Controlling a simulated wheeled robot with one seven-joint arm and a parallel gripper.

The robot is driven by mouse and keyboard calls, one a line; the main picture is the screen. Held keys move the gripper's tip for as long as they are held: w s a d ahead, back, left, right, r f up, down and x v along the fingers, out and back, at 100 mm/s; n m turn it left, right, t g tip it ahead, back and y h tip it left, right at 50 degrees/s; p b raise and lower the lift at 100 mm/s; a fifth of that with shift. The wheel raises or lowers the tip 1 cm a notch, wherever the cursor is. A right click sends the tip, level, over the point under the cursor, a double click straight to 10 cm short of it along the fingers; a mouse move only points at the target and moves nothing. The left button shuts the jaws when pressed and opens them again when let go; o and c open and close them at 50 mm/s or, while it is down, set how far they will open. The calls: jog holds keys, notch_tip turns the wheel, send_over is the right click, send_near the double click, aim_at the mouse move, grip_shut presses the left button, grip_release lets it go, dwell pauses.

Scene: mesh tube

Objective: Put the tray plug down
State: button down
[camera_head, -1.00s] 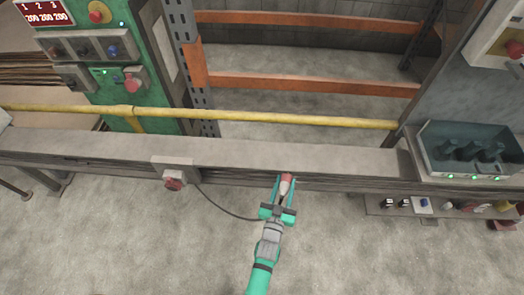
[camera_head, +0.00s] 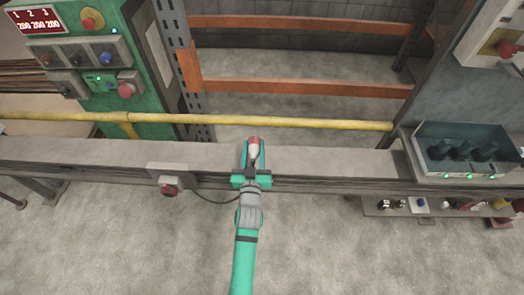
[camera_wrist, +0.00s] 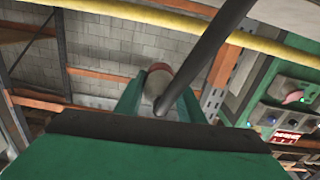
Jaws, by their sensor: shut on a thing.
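My gripper (camera_head: 252,163) is shut on the tray plug (camera_head: 253,149), a pale plug with a red end. In the head view it appears over the grey ledge, left of the picture's middle; whether the plug touches the ledge cannot be told. In the wrist view the plug (camera_wrist: 158,82) sits between the two green fingers, and a thick dark cable crosses in front of it. The cable (camera_head: 212,199) runs in the head view from a grey box with a red socket (camera_head: 169,186) on the ledge's front towards my gripper.
The grey ledge (camera_head: 90,153) runs across the view and is mostly bare. A yellow pipe (camera_head: 270,122) runs behind it. A dark tray (camera_head: 424,165) with black things inside stands at the right. A lower shelf (camera_head: 374,208) holds several small parts. A green control cabinet (camera_head: 85,95) stands at the left.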

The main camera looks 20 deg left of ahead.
jog(key=w+f, duration=0.4)
jog(key=f, duration=0.1)
jog(key=shift+w+d, duration=0.2)
jog(key=shift+w, duration=0.1)
jog(key=shift+w+d+f, duration=0.2)
jog(key=shift+w+f, duration=0.5)
jog(key=shift+f, duration=0.2)
jog(key=shift+a+f, duration=0.1)
jog(key=shift+f, duration=0.2)
jog(key=shift+w+f, duration=0.1)
jog(key=shift+f, duration=1)
jog(key=shift+f, duration=0.15)
jog(key=shift+s+f, duration=0.2)
jog(key=shift+f, duration=0.2)
jog(key=c, duration=1.2)
grip_release()
